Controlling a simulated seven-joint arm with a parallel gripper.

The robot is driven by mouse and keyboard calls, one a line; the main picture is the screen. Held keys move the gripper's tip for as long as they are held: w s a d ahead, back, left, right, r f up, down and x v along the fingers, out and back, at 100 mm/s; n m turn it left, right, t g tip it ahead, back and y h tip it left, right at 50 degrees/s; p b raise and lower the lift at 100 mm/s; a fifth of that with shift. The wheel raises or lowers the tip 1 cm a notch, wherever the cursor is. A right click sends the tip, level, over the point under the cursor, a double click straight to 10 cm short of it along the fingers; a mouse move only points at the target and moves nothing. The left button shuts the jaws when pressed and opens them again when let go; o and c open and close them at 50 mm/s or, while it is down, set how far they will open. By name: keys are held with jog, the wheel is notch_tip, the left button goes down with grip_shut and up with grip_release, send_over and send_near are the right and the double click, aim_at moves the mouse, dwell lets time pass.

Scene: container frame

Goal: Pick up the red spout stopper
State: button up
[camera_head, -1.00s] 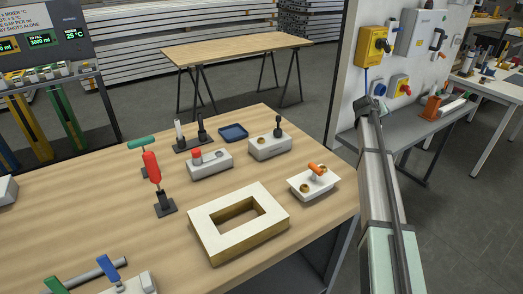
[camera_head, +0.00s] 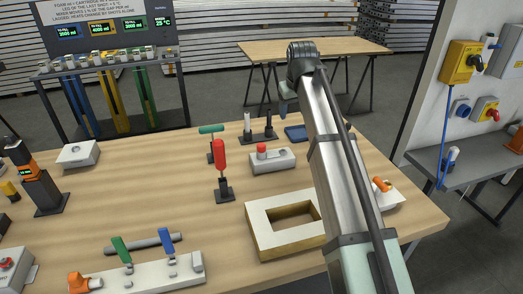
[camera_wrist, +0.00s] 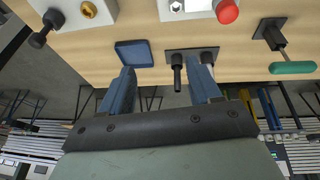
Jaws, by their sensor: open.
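In the head view a red rounded cap (camera_head: 261,150) sits on a light grey block (camera_head: 275,161) in the middle of the table. A red upright handle (camera_head: 219,155) stands on a black base to its left. I cannot tell for certain which is the spout stopper. The red cap also shows at the top of the wrist view (camera_wrist: 228,11). My gripper (camera_wrist: 163,75) is open with nothing between its blue fingers. It is apart from both red things, toward the table's far edge. The head view shows its wrist, but not the fingers clearly.
A blue tray (camera_wrist: 133,53), a two-post stand (camera_head: 258,134) and a green T-handle (camera_head: 211,129) are near the far table edge. A white rectangular frame (camera_head: 270,243) lies nearer. My arm hides part of the right side. Bare wood lies left of the red handle.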

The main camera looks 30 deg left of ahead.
jog(key=n+g, duration=0.2)
send_near(262, 145)
jog(key=shift+x, duration=4.55)
jog(key=shift+a, duration=0.1)
grip_shut()
